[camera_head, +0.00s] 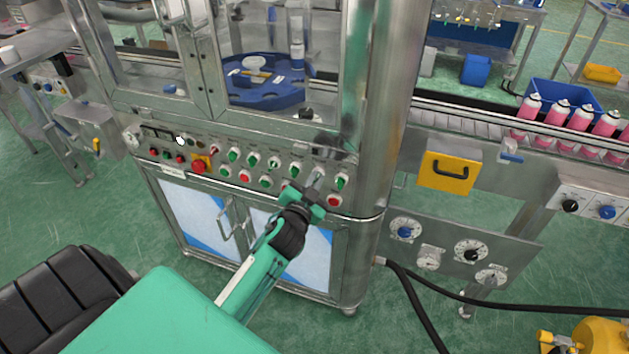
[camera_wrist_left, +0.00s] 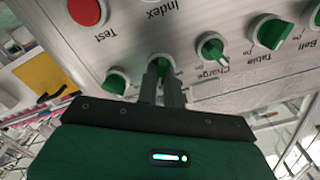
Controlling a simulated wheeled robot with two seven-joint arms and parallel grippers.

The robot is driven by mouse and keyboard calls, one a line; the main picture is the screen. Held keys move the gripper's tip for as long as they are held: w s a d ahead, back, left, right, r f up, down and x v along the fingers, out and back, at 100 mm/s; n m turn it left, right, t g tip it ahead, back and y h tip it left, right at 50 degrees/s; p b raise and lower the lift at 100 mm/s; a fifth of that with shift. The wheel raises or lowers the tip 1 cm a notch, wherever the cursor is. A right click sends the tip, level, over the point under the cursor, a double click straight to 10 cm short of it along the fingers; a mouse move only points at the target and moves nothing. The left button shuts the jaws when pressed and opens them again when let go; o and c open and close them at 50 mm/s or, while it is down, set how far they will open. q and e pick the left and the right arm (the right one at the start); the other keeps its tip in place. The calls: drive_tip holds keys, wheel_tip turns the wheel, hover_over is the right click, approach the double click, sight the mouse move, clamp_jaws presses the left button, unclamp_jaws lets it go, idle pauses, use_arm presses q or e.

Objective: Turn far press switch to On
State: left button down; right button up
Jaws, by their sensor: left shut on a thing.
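The control panel (camera_head: 210,165) carries rows of green switch knobs and red buttons. My left gripper (camera_head: 317,183) reaches the panel's right part, in the upper row. In the left wrist view my left gripper (camera_wrist_left: 162,85) is shut on a green switch knob (camera_wrist_left: 161,62), the second from the panel's right end. The fingers hide most of that knob and its label, so its setting and name cannot be read. A green end knob (camera_wrist_left: 117,80) is beside it, and the Charge knob (camera_wrist_left: 212,48) is on its other side. My right gripper is not in view.
A red button marked Test (camera_wrist_left: 88,12) and the Table knob (camera_wrist_left: 272,31) are close by. A red emergency button (camera_head: 199,166) is further left. A steel post (camera_head: 375,110) and a yellow box (camera_head: 449,172) stand right of the panel. The glass doors above are closed.

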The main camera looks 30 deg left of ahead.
use_arm(q)
drive_tip(key=c, duration=1.5)
unclamp_jaws()
drive_tip(key=shift+c, duration=0.2)
drive_tip(key=v, duration=0.4)
drive_tip(key=shift+f+b, duration=0.15)
drive_tip(key=shift+b, duration=0.15)
drive_tip(key=b, duration=0.1)
approach(316, 180)
drive_tip(key=shift+v, duration=2.3)
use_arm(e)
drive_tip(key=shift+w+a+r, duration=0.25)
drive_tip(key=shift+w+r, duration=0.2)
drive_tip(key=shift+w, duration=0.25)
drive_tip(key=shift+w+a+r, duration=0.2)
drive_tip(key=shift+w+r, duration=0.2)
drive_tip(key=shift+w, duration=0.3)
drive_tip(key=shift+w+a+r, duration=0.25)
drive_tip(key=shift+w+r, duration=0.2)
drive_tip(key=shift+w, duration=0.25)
use_arm(q)
drive_tip(key=shift+d, duration=0.1)
